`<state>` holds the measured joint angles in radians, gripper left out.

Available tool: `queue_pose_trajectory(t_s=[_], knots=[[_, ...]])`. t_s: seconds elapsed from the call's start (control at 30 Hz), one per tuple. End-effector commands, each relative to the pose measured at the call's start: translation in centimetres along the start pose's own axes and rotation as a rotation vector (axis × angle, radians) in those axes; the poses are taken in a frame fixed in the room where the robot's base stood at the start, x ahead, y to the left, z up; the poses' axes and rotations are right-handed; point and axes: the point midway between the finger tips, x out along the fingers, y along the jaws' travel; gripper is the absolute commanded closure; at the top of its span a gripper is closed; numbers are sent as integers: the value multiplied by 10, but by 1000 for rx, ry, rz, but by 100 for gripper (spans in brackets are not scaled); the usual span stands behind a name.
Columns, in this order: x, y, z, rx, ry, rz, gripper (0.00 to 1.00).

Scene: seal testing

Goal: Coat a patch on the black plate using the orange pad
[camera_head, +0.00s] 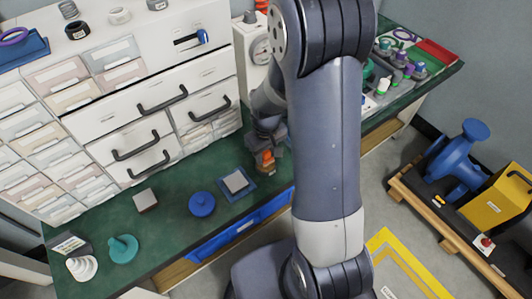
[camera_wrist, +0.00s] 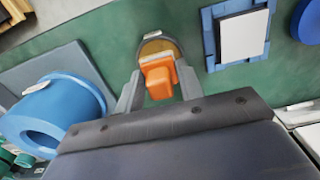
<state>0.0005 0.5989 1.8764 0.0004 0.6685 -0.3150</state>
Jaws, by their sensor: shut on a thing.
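My gripper (camera_head: 266,146) is over the green bench and shut on the orange pad (camera_head: 265,157). In the wrist view the orange pad (camera_wrist: 159,77) sits between the two grey fingers of my gripper (camera_wrist: 160,86). An amber round piece (camera_wrist: 153,47) shows just beyond the pad; I cannot tell whether they touch. No plate looks clearly black. A small block with a grey top and dark sides (camera_head: 146,200) lies to the left on the bench. A pale grey plate (camera_head: 236,181) sits in a blue frame just left of my gripper; it also shows in the wrist view (camera_wrist: 243,36).
A blue round piece (camera_head: 202,204) and a teal piece (camera_head: 123,248) stand on the bench. White drawers (camera_head: 150,130) rise behind. In the wrist view a large blue hollow cylinder (camera_wrist: 42,124) is close at left. Bare green bench lies between the pieces.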

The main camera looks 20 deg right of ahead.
Motion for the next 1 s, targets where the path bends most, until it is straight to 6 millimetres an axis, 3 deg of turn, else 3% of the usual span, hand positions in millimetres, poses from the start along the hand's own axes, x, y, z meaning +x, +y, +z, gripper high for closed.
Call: queue_pose_trajectory(t_s=[0.5, 1.0], knots=[[-45, 0, -1, 0, 3, 1, 83], [-46, 0, 0, 0, 2, 1, 83]])
